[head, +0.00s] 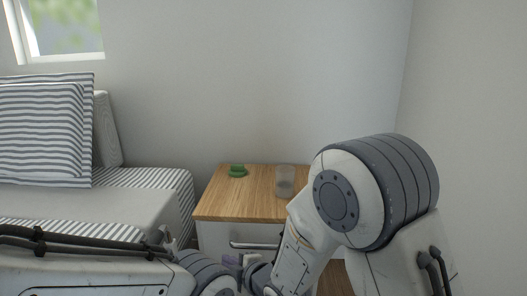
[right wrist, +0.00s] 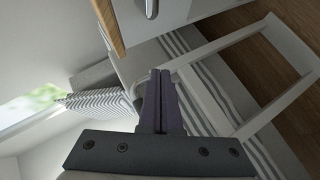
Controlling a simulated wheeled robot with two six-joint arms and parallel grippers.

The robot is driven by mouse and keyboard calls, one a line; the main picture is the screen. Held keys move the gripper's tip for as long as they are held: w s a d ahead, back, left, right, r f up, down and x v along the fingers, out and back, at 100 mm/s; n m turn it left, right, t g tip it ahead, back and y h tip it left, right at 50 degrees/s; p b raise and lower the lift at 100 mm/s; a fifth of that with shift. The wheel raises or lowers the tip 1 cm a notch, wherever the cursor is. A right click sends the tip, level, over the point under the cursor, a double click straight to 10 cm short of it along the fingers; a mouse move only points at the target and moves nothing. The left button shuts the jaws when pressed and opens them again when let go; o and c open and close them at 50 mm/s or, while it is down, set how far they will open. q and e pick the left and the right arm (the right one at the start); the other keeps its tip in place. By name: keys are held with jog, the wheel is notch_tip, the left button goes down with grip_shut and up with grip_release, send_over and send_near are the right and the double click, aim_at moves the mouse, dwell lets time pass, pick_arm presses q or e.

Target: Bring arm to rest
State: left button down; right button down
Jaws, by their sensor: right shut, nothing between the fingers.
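My right arm (head: 375,195) fills the right of the head view and bends down and left in front of the nightstand. My right gripper (head: 232,260) shows small at the bottom, low in front of the drawer, partly hidden by arm links. In the right wrist view its two dark purple fingers (right wrist: 160,76) are pressed together with nothing between them. Part of my left arm (head: 80,276) crosses the bottom left of the head view; its gripper does not show.
A nightstand (head: 230,207) with a wooden top carries a green object (head: 237,171) and a clear glass (head: 285,181). Its front has a metal handle (head: 256,246). A bed (head: 150,205) with a striped pillow (head: 45,135) stands left. Walls close off the back and right.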

jog(key=s+d+r+m+g+h+p, duration=0.25)
jog(key=s+d+m, duration=0.25)
jog(key=s, duration=0.5)
jog(key=s+d+r+m+g+h+p, duration=0.2)
jog(key=s+d+r+m+g, duration=0.2)
jog(key=s, duration=0.5)
jog(key=s+d+r+m+g+h+p, duration=0.25)
jog(key=s+d+m+g, duration=0.2)
jog(key=s, duration=0.55)
notch_tip(320, 180, up, 38)
jog(key=p, duration=3.6)
jog(key=shift+w+f+t, duration=0.2)
jog(key=shift+t, duration=0.2)
